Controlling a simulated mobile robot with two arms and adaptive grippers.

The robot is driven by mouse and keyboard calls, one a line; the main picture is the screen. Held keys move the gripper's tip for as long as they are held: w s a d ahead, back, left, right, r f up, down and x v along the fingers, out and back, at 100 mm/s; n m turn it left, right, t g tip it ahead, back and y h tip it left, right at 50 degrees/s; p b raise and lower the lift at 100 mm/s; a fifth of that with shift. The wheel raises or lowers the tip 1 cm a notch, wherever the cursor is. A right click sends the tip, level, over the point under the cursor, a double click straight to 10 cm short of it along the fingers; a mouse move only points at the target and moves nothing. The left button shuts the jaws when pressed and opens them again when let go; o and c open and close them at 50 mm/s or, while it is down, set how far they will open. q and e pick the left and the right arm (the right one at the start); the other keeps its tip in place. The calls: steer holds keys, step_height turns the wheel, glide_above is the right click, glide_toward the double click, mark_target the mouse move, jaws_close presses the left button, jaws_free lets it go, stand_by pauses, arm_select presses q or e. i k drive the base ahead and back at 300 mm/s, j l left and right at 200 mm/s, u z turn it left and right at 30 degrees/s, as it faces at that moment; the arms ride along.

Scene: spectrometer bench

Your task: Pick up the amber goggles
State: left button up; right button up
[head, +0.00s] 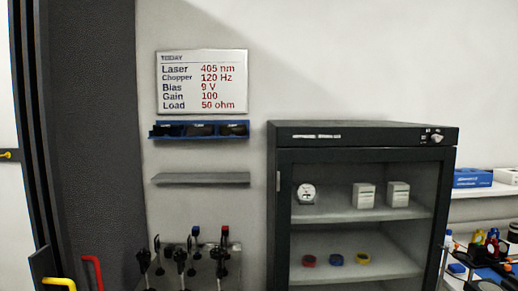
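A blue wall rack (199,138) hangs under the white sign in the head view. It has three compartments, each holding a dark item, with small labels too tiny to read. The items are a left one (168,130), a middle one (201,130) that looks slightly brownish, and a right one (234,130). They may be goggles, but I cannot tell which, if any, is amber. Neither of my grippers is in view.
Below the rack is an empty grey shelf (200,179), with several post-mounted parts (180,258) under it. A dark glass-fronted cabinet (365,134) stands to the right. A dark panel (92,130) is at left. Cluttered bench items (487,250) are at far right.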

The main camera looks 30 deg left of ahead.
mark_target(225, 130)
steer(key=k+u, duration=0.15)
steer(key=u, duration=1)
